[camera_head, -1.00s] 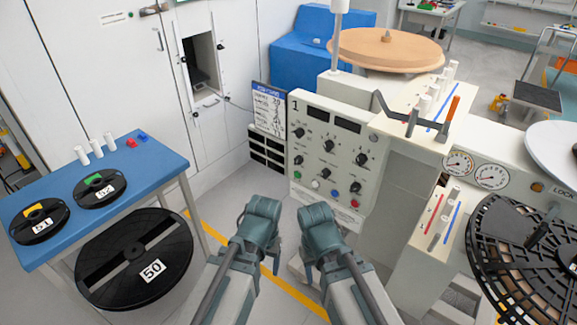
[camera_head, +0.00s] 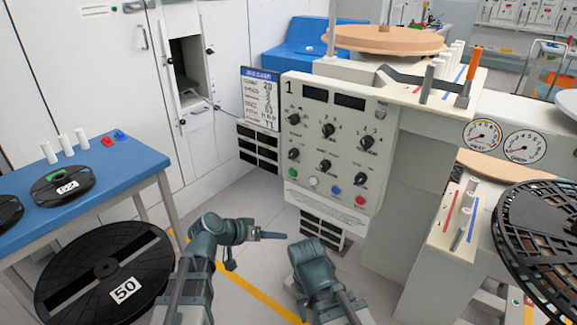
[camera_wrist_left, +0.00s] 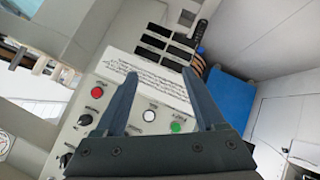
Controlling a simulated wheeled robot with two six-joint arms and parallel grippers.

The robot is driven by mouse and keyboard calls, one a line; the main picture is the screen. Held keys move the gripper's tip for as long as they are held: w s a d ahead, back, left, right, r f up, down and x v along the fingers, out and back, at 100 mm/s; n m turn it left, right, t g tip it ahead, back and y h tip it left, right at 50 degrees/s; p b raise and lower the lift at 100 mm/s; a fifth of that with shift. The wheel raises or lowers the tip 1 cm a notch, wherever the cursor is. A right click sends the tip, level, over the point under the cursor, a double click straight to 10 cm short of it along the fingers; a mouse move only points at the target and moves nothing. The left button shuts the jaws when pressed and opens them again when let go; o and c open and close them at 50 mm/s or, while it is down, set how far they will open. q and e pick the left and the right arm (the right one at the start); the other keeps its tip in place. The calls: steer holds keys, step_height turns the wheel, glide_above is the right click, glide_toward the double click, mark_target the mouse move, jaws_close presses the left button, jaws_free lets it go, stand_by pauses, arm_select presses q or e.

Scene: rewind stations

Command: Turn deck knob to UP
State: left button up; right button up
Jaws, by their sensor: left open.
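The deck panel (camera_head: 340,105), marked 1, stands upright at centre in the head view. My left gripper (camera_head: 260,250) is open and empty, below and left of the panel. In the left wrist view its two fingers (camera_wrist_left: 160,74) are spread in front of the panel's button edge, with a knob (camera_wrist_left: 85,120) to the left. My right gripper's jaws are hidden.
Green, white, blue and red buttons (camera_head: 360,200) line the panel's lower edge. A blue table (camera_head: 120,165) with reels is at left, a large black reel (camera_head: 110,285) below it. A reel machine (camera_head: 500,120) is at right. Floor before the panel is free.

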arm_select(q)
steer(key=w+r+t+h, duration=0.2)
steer(key=w+r+t, duration=0.2)
steer(key=w+r, duration=0.25)
steer(key=n+t, duration=0.2)
steer(key=t, duration=0.2)
glide_toward(290, 155)
steer(key=x, duration=0.9)
steer(key=shift+d, duration=0.1)
steer(key=shift+c, duration=0.2)
jaws_close()
